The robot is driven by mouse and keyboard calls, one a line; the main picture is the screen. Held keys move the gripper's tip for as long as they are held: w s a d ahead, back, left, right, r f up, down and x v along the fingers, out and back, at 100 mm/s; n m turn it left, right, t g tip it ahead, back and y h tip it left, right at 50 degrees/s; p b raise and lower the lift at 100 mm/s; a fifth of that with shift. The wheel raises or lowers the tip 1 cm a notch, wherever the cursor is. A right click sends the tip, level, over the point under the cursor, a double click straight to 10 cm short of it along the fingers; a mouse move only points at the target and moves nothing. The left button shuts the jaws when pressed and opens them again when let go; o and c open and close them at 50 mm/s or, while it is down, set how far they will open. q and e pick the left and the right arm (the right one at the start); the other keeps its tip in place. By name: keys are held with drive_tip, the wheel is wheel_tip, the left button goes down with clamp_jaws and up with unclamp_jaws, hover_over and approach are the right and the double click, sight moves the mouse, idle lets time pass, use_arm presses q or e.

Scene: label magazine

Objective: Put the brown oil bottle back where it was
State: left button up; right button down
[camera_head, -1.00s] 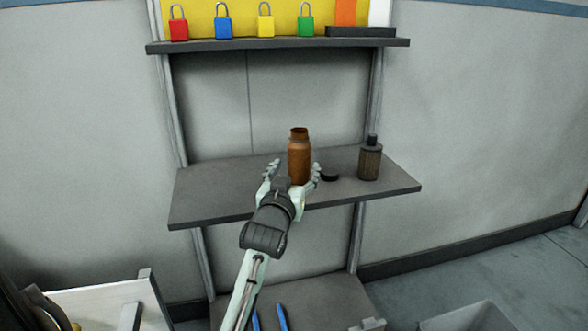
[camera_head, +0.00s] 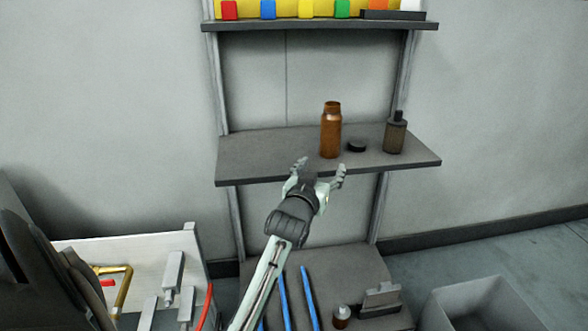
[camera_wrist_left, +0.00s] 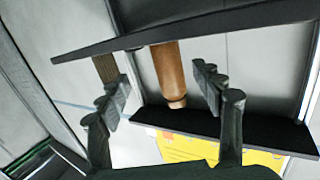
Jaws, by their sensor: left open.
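The brown oil bottle (camera_head: 331,132) stands upright on the middle shelf (camera_head: 255,155), with its open neck up and no cap on it. In the left wrist view the bottle (camera_wrist_left: 168,72) appears upside down, between the two finger rows but beyond them. My left gripper (camera_head: 320,168) is open and empty, in front of the shelf's front edge and just below the bottle, apart from it. My right gripper is not in view.
A black round cap (camera_head: 357,146) lies right of the bottle, and a dark bottle (camera_head: 395,134) stands further right. The shelf's left part is bare. Coloured padlocks line the upper shelf (camera_head: 320,26). Blue-handled tools (camera_head: 284,300) lie below; a grey bin (camera_head: 485,305) stands at right.

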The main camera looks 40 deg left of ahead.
use_arm(q)
drive_tip(key=s+d+f+m+g+h, duration=0.1)
drive_tip(key=s+d+f+g, duration=0.1)
drive_tip(key=f, duration=0.4)
drive_tip(key=s+d+f+m+g+h, duration=0.1)
drive_tip(key=s+f+g, duration=0.15)
drive_tip(key=f, duration=0.45)
drive_tip(key=s+d+f+m+g+h, duration=0.1)
drive_tip(key=s+d+f+g, duration=0.2)
drive_tip(key=s+f, duration=0.7)
drive_tip(key=s+d+f+m+g+h, duration=0.1)
drive_tip(key=s+d+f+g, duration=0.3)
drive_tip(key=s+f, duration=0.7)
drive_tip(key=s+m+g, duration=0.1)
drive_tip(key=s, duration=0.3)
drive_tip(key=shift+f, duration=0.25)
